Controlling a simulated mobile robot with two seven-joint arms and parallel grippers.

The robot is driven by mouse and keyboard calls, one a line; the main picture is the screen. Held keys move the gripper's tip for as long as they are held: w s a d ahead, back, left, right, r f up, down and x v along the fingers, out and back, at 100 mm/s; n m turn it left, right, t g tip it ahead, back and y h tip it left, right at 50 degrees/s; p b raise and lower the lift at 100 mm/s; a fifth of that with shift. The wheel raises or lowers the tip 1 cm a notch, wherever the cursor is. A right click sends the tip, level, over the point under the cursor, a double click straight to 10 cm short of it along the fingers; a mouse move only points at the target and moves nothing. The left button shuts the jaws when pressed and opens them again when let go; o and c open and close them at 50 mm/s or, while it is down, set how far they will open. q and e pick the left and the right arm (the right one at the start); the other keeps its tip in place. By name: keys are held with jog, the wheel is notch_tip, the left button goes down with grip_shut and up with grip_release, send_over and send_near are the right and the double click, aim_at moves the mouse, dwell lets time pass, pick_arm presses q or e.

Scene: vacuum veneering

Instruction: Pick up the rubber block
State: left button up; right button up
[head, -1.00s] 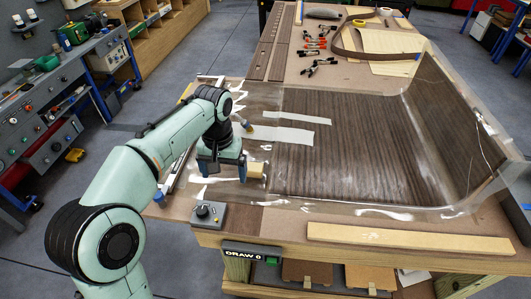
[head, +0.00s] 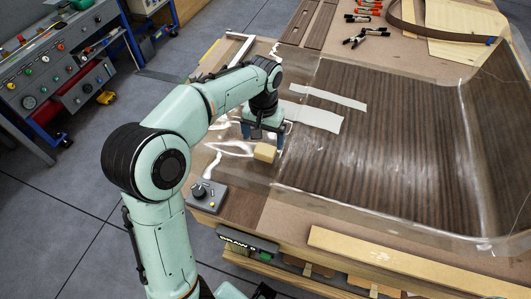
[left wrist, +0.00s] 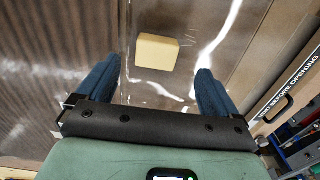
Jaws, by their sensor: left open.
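The rubber block (head: 265,152) is a small tan block lying on the clear film at the left part of the table, beside the dark veneer sheet (head: 370,140). My left gripper (head: 264,132) is over the film, just behind the block in the head view, fingers pointing down. In the left wrist view the block (left wrist: 157,52) lies beyond the open blue fingers (left wrist: 158,72), roughly centred between them, with nothing gripped. The gap in height between fingertips and block is hard to tell. My right gripper does not show.
A grey control box with a black knob (head: 199,191) sits at the near left table corner. Pale strips (head: 311,115) lie on the film and veneer. A long wooden strip (head: 400,262) lies along the front edge. Clamps (head: 366,36) lie at the back.

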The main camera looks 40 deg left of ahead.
aim_at(265, 149)
pick_arm(q)
jog(key=f, duration=0.5)
jog(key=shift+w+d+f, duration=0.1)
jog(key=shift+w+f, duration=0.2)
jog(key=c, duration=1.2)
jog(key=shift+o, duration=0.2)
jog(key=shift+r, duration=0.1)
